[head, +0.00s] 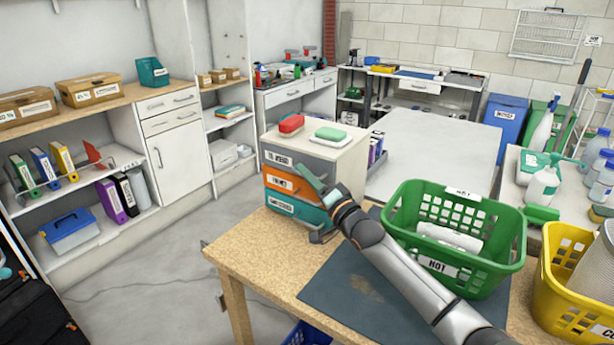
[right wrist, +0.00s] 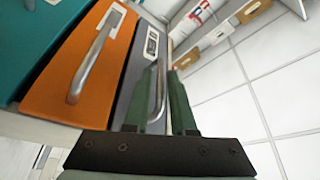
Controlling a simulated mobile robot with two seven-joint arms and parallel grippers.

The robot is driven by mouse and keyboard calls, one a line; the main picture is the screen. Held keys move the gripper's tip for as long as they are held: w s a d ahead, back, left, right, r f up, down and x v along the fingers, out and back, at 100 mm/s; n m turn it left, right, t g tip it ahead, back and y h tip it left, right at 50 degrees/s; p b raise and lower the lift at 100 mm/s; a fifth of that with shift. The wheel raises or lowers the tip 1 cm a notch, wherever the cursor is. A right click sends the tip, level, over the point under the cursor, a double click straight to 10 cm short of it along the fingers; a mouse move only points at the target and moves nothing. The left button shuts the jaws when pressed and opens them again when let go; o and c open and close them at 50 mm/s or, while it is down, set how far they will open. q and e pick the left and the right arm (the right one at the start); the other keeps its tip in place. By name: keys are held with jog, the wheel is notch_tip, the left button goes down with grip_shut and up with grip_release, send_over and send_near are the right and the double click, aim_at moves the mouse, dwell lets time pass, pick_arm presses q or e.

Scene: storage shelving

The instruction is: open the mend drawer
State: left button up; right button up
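A small drawer unit (head: 345,160) with a white top stands at the bench's back left. It has a grey top drawer (head: 297,162), an orange middle drawer (head: 287,187) and a teal bottom drawer (head: 285,208). The top label looks like "MEND", but is small. In the right wrist view, my right gripper (right wrist: 160,105) has its two green fingers on either side of the grey drawer's bar handle (right wrist: 158,90), with a gap between them. In the head view this gripper (head: 312,180) is at the drawer fronts. The drawers look closed. My left gripper is out of view.
A red item (head: 291,124) and a green-and-white item (head: 330,134) lie on the unit. A green basket (head: 480,255) and a yellow basket (head: 565,290) stand to the right. A dark mat (head: 345,285) lies beneath my right arm. Floor left of the bench is open.

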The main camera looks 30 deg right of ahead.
jog(key=shift+c, duration=0.4)
grip_shut()
dwell(0.9)
